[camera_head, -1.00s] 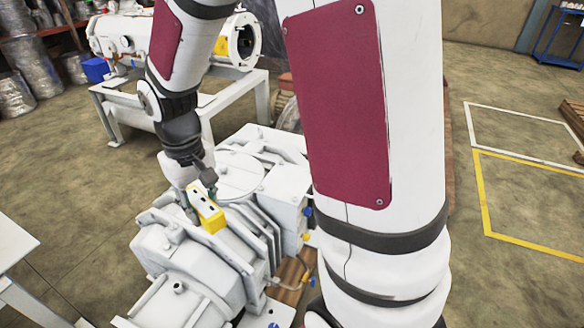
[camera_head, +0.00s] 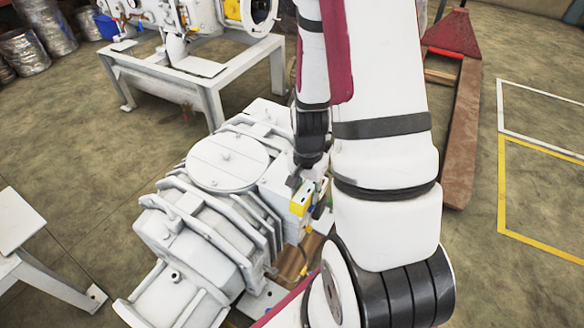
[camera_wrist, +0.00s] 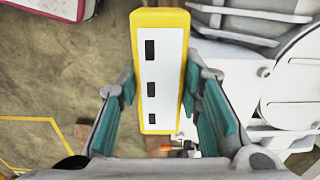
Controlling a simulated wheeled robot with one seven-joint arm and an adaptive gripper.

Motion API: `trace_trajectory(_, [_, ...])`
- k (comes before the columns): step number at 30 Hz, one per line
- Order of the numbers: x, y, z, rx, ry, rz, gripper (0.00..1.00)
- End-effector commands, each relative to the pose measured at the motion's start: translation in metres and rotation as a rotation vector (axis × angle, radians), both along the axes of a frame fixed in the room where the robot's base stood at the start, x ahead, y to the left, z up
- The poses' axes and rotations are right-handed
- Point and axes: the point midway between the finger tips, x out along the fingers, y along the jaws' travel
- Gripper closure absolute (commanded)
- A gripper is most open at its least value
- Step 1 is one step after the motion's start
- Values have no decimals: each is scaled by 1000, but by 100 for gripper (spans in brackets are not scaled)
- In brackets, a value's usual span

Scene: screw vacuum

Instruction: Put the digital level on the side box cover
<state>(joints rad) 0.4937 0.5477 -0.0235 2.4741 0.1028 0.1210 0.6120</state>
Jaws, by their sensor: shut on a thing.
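The digital level (camera_wrist: 160,72) is a yellow-edged block with a white face and dark windows, held between the teal finger pads in the wrist view. My gripper (camera_wrist: 160,100) is shut on it. In the head view the level (camera_head: 302,203) is above or beside the right side of the white vacuum pump (camera_head: 215,215). The side box (camera_head: 277,188) on the pump's right side is partly hidden by the level and my arm. I cannot tell whether the level touches its cover. In the wrist view, white pump parts (camera_wrist: 295,95) lie to the right of the level.
A white stand (camera_head: 200,80) with another machine is behind the pump. A white table (camera_head: 15,220) is at the left. A red pallet jack (camera_head: 455,60) stands at the back right. Yellow and white floor lines mark open floor at the right.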

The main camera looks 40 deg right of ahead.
Motion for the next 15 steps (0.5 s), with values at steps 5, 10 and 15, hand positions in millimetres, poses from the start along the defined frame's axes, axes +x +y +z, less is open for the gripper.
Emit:
trace_trajectory(5, [41,-20,-6,-2,-4,3,100])
trace_trajectory(10, [78,-38,-10,-2,-4,5,100])
trace_trajectory(15, [107,-53,-12,-1,-3,5,100])
